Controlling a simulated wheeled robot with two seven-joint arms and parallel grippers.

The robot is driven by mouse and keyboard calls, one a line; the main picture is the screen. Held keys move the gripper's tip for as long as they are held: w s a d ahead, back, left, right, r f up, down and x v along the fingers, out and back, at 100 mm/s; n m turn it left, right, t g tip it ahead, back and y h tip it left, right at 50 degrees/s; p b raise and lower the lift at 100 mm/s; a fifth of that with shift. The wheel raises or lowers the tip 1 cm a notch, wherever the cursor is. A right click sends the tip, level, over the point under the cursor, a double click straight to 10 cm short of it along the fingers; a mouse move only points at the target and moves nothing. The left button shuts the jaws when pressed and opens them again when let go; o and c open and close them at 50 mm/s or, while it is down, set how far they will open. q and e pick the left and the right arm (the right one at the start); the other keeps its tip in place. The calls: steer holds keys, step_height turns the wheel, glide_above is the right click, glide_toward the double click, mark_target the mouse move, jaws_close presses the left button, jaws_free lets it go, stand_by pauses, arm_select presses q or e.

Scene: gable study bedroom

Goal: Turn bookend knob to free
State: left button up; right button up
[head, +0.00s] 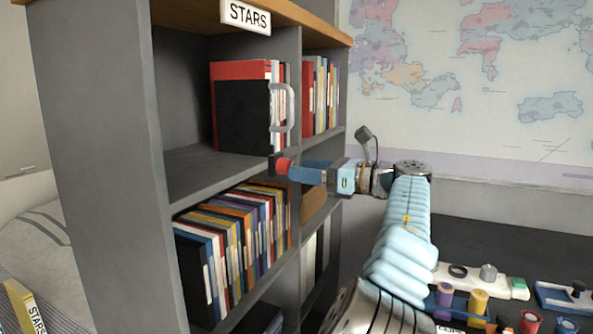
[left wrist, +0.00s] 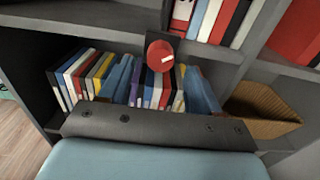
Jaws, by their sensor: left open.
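The red bookend knob (head: 284,165) sits on a dark mount at the front edge of the upper shelf. In the left wrist view the knob (left wrist: 160,55) is round, with a white mark pointing right and slightly up. The black bookend (head: 243,116) with a pale grey handle (head: 289,107) stands above it against upright books. My left gripper (head: 297,170) is open, its blue fingers reaching to the knob. In the left wrist view the gripper (left wrist: 158,74) has a finger either side, with the knob between and just beyond the tips; contact cannot be told. My right gripper is out of view.
The grey bookcase (head: 100,150) carries a STARS sign (head: 246,15). Leaning books (head: 235,240) fill the shelf below, beside a wicker basket (left wrist: 262,110). A dark desk (head: 500,235) at right holds several small items. The upper shelf's left part is bare.

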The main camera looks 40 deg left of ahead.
mark_target(285, 166)
arm_select(q)
steer(key=shift+x, duration=1.5)
steer(key=c, duration=1)
